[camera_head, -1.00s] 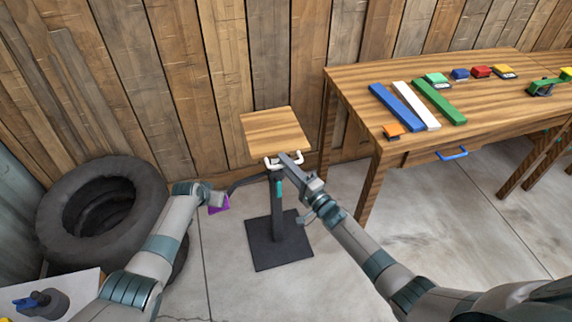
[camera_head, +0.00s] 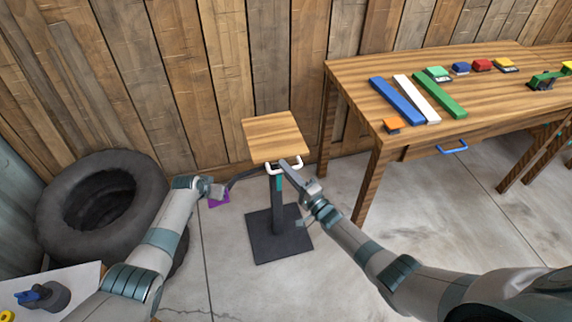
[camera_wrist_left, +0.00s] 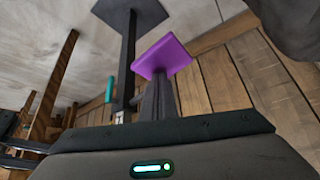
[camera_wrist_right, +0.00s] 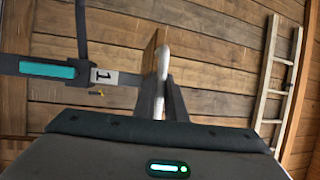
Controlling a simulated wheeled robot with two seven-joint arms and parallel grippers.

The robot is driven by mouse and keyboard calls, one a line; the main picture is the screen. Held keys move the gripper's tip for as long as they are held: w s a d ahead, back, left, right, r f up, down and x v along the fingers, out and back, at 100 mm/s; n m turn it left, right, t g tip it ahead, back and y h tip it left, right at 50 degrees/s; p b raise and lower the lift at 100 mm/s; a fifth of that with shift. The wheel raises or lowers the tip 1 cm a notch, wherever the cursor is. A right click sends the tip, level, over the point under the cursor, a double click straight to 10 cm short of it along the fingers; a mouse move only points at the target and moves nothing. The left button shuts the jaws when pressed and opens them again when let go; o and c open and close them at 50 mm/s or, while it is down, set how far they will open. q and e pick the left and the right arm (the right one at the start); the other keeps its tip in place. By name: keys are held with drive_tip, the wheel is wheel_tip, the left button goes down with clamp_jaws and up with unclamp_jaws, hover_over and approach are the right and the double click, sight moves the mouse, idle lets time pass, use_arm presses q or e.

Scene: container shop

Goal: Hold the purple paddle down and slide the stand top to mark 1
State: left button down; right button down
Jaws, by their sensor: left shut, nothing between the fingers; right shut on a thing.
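The stand has a square wooden top (camera_head: 274,136) on a dark column (camera_head: 278,215) with a flat black base. The white handle (camera_head: 270,168) sits under the top's front edge. My right gripper (camera_head: 288,166) is shut on the handle; the right wrist view shows the fingers around the white bar (camera_wrist_right: 163,62). A label with "1" (camera_wrist_right: 103,77) shows on the column there, beside a teal strip (camera_wrist_right: 47,69). The purple paddle (camera_head: 219,201) is on an arm left of the column. My left gripper (camera_head: 214,192) is shut and empty, its fingertips against the paddle (camera_wrist_left: 163,56).
A wooden workbench (camera_head: 350,80) with coloured bars and blocks stands at the right. Black tyres (camera_head: 100,200) lie at the left. A white surface (camera_head: 70,280) with a tool is at lower left. The plank wall is close behind the stand.

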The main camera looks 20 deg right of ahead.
use_arm(q)
drive_tip(key=shift+f, duration=0.1)
use_arm(e)
drive_tip(key=shift+f, duration=0.2)
drive_tip(key=c, duration=1.8)
unclamp_jaws()
drive_tip(key=shift+s+d, duration=0.1)
drive_tip(key=shift+s, duration=0.05)
drive_tip(key=v, duration=1.1)
drive_tip(key=shift+s+d, duration=0.15)
drive_tip(key=shift+s, duration=0.2)
